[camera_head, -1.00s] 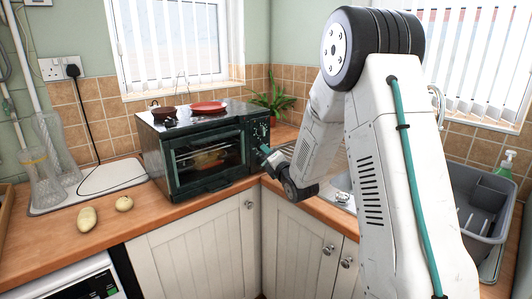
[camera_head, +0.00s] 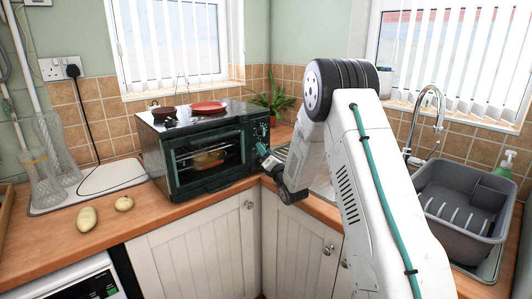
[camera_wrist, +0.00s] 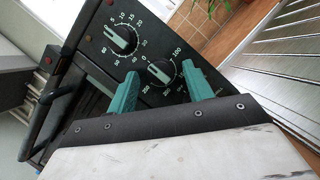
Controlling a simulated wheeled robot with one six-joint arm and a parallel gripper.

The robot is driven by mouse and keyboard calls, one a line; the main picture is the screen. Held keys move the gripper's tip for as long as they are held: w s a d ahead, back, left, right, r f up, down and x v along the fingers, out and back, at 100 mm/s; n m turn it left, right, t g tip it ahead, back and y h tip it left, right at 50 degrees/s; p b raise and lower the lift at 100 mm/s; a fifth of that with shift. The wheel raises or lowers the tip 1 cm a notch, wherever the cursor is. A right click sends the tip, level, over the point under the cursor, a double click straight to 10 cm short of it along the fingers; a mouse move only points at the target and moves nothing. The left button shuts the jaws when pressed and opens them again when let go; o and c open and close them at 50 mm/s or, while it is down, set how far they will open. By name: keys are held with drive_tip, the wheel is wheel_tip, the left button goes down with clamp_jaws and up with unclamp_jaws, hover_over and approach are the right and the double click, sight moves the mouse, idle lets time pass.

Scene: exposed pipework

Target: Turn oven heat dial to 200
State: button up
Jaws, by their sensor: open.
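The black oven (camera_head: 207,115) stands on the counter in the corner, with food visible behind its glass door. In the wrist view, the heat dial (camera_wrist: 160,73) is a round black and green knob with marks including 0 and 100. A second dial (camera_wrist: 120,39), with marks from 0 to 60, sits beside it. My gripper (camera_head: 265,156) is at the oven's right front edge. In the wrist view, its green fingers (camera_wrist: 160,71) are open, with the heat dial between their tips in the picture. I cannot tell whether they touch it. The dial's exact setting is unclear.
The sink tap (camera_head: 432,110) and grey dish rack (camera_head: 464,205) are to the right.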

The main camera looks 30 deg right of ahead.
drive_tip(key=shift+w, duration=0.1)
drive_tip(key=c, duration=1)
